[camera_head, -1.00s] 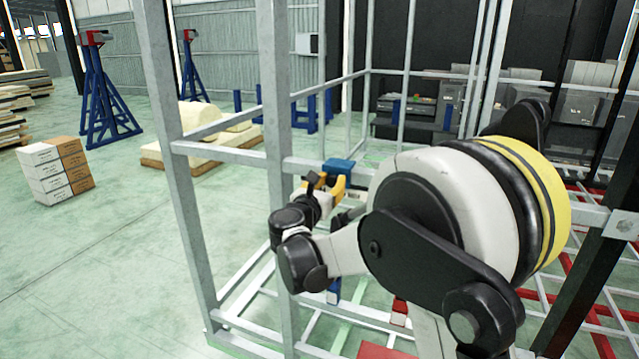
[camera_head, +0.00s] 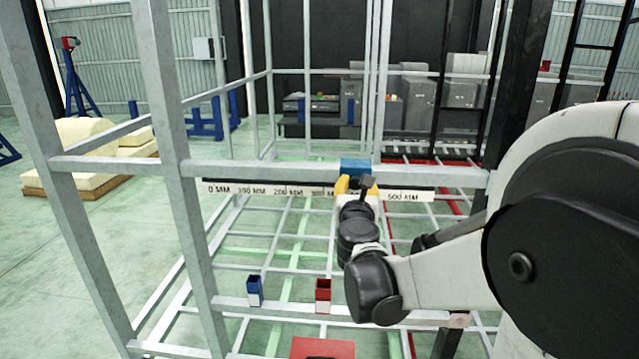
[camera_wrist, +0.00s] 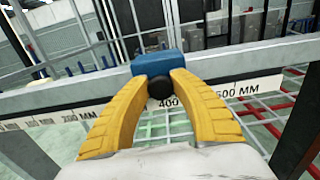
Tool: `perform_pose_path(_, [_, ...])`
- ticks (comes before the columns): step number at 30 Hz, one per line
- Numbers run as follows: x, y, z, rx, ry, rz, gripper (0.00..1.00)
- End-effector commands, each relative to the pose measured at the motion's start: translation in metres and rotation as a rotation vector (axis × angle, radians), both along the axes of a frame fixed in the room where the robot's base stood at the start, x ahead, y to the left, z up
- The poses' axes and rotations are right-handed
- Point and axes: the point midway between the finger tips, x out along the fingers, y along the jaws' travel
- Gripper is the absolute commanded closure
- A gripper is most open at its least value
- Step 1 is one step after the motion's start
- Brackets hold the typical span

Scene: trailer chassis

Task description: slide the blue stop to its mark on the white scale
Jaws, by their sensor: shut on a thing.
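The blue stop (camera_head: 355,167) sits on top of the grey horizontal rail and also shows in the wrist view (camera_wrist: 155,65). My gripper (camera_head: 355,187) is at the front of the stop. In the wrist view its two yellow fingers (camera_wrist: 160,88) are shut on the stop's round black knob (camera_wrist: 160,88). The white scale (camera_head: 235,188) runs along the rail's front face, with printing from 0 MM to 500 MM. In the wrist view the 400 print lies just right of and below the knob. My fingers and wrist hide part of the scale. I cannot make out a separate mark.
Grey uprights (camera_head: 170,110) stand left of the scale, and a dark post (camera_head: 515,110) stands at right. A small blue socket (camera_head: 255,290) and a red one (camera_head: 323,290) stand on a lower bar. Open frame bars lie beneath the rail.

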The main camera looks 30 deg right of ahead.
Motion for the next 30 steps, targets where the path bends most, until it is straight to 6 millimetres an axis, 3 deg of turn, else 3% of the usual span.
perform_pose_path(6, [-0.011, -0.016, 0.000, -0.001, 0.001, -0.002, 1.00])
perform_pose_path(18, [-0.012, -0.017, 0.001, -0.001, 0.001, -0.001, 1.00])
perform_pose_path(19, [-0.011, -0.017, 0.001, -0.001, 0.001, -0.001, 0.67])
perform_pose_path(21, [-0.011, -0.017, 0.001, -0.001, 0.001, -0.001, 0.49])
perform_pose_path(30, [-0.012, -0.016, 0.001, -0.001, 0.001, 0.000, 0.49])
